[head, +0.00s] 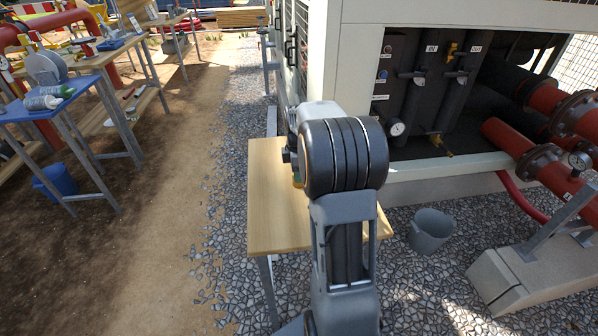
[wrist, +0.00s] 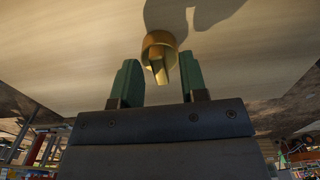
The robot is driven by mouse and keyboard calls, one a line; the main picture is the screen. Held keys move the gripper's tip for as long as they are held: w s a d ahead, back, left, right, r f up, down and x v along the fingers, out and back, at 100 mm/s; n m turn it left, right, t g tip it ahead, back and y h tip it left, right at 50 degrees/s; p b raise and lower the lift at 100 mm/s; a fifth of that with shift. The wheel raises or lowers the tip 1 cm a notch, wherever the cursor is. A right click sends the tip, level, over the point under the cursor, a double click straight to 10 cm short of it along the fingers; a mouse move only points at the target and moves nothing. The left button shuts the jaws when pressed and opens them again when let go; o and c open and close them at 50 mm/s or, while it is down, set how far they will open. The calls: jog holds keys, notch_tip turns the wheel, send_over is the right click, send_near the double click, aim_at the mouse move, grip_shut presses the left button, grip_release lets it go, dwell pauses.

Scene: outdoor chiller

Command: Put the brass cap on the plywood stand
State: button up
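The brass cap (wrist: 160,47) is a gold, hollow round piece at the fingertips in the wrist view. Its open side faces the camera and a narrower gold part shows below the rim. My gripper (wrist: 159,72) has two green fingers, one on each side of the cap. They stand apart, with background visible between each finger and the narrower part. The plywood stand (head: 267,217) is a pale wooden top on grey legs, and its surface (wrist: 80,40) fills the wrist background. The cap appears at or just above it; exact contact is unclear. In the head view my arm hides most of the gripper.
The white chiller cabinet (head: 420,177) with dark pipes stands behind and right of the stand. A grey bucket (head: 430,231) sits on the paving at right. A blue-topped table (head: 45,108) with bottles is at left. The dirt path between is clear.

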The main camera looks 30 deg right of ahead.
notch_tip(320, 180, up, 11)
jog(key=p, duration=0.2)
jog(key=s+a+f+m+t, duration=0.1)
jog(key=s+a+f+m, duration=0.1)
jog(key=s+a+m, duration=0.4)
jog(key=s+a+f+m+t, duration=0.2)
jog(key=s+a+f+m, duration=0.1)
jog(key=s+a+m, duration=0.4)
jog(key=s+a, duration=0.3)
jog(key=a, duration=0.3)
jog(key=shift+f, duration=0.35)
